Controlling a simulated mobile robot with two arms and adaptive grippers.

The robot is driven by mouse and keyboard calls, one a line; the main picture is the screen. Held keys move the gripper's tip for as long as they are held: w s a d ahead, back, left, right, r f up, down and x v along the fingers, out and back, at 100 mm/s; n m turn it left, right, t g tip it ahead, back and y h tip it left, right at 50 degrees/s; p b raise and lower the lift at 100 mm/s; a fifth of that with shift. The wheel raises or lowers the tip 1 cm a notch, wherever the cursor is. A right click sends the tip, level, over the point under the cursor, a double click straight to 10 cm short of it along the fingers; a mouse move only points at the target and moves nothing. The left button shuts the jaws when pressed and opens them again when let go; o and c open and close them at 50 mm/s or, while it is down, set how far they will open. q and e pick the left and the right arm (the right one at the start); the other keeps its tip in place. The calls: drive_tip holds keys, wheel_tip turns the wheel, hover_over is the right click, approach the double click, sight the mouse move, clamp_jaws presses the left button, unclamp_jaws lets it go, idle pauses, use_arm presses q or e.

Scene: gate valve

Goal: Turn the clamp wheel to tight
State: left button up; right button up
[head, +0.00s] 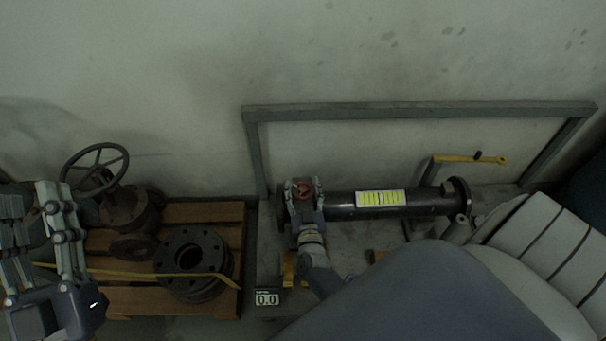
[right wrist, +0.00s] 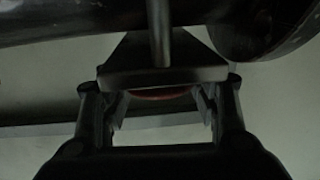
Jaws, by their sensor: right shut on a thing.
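The red clamp wheel (head: 302,188) sits at the left end of a dark horizontal pipe (head: 336,206). My right gripper (head: 303,186) is shut on the wheel, with a finger on either side of it. In the right wrist view the wheel (right wrist: 163,94) is a thin red rim between the fingers, mostly hidden behind a dark bracket (right wrist: 162,76). My left gripper (head: 29,192) is at the far left, away from the wheel, with its fingers apart and nothing seen between them.
A pallet (head: 222,213) at the left bears flanges (head: 195,260) and a valve with a large handwheel (head: 95,168). A grey frame (head: 420,110) stands behind the pipe. A small display (head: 266,299) reads 0.0. A yellow lever (head: 468,158) stands right.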

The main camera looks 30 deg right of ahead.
drive_tip(key=o, duration=1.1)
